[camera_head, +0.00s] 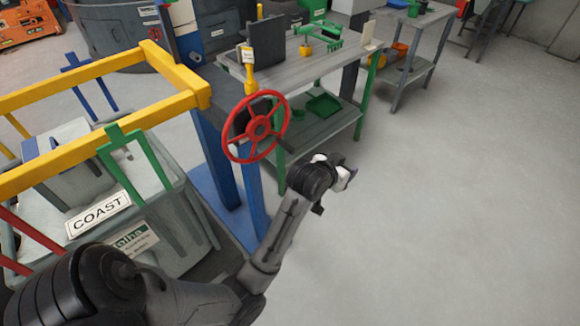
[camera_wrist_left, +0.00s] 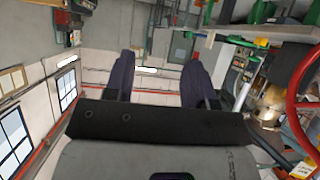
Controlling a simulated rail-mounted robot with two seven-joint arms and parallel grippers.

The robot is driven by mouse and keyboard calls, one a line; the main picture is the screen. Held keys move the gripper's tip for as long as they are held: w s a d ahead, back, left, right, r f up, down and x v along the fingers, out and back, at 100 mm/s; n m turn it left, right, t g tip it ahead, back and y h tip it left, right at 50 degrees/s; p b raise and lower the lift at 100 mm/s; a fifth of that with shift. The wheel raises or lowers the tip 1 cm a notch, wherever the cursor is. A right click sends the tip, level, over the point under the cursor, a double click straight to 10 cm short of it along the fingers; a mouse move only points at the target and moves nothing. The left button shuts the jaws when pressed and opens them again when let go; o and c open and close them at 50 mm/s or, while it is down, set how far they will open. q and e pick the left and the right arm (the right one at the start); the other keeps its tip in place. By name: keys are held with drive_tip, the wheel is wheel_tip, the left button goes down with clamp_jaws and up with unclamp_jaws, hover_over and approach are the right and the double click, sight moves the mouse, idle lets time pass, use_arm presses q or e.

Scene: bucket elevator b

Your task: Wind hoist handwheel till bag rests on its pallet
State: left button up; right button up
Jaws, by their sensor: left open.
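The red handwheel (camera_head: 258,128) is mounted on a blue post, with a dark handle sticking out at its lower right. Part of its rim shows at the right edge of the left wrist view (camera_wrist_left: 293,100). My left gripper (camera_head: 345,178) is to the right of and below the wheel, apart from it. In the left wrist view its two dark fingers (camera_wrist_left: 158,68) are spread with nothing between them. A grey load with a COAST sign (camera_head: 98,214) is under the yellow frame; I cannot tell bag from pallet there. My right gripper is not in view.
A yellow hoist frame (camera_head: 150,115) with green and blue hooks is at the left. A workbench (camera_head: 300,75) with green tools stands behind the wheel, and another bench (camera_head: 410,40) stands farther back. The floor at the right is clear.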

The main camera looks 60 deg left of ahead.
use_arm(q)
drive_tip(key=w+a+f+n+t+y+b, duration=0.2)
drive_tip(key=w+a+f+n+y+b, duration=0.3)
drive_tip(key=a+f+b, duration=0.4)
drive_tip(key=w+a+f+n+t+y+b, duration=0.15)
drive_tip(key=w+a+f+y+b, duration=0.25)
drive_tip(key=w+a+f+b, duration=0.5)
drive_tip(key=n+g+y+b, duration=0.4)
drive_tip(key=n+g+y, duration=1)
drive_tip(key=g, duration=0.9)
approach(289, 148)
drive_tip(key=shift+m, duration=0.25)
drive_tip(key=b+x, duration=0.1)
drive_tip(key=x, duration=0.2)
drive_tip(key=b+x, duration=0.1)
drive_tip(key=x, duration=0.1)
drive_tip(key=a+f+x, duration=0.1)
drive_tip(key=x, duration=0.2)
drive_tip(key=shift+w+a+r+b, duration=0.2)
drive_tip(key=shift+a+r+b, duration=0.1)
drive_tip(key=shift+a+b, duration=0.1)
drive_tip(key=shift+s+a+r, duration=0.15)
drive_tip(key=shift+a+r, duration=0.2)
drive_tip(key=shift+r, duration=0.1)
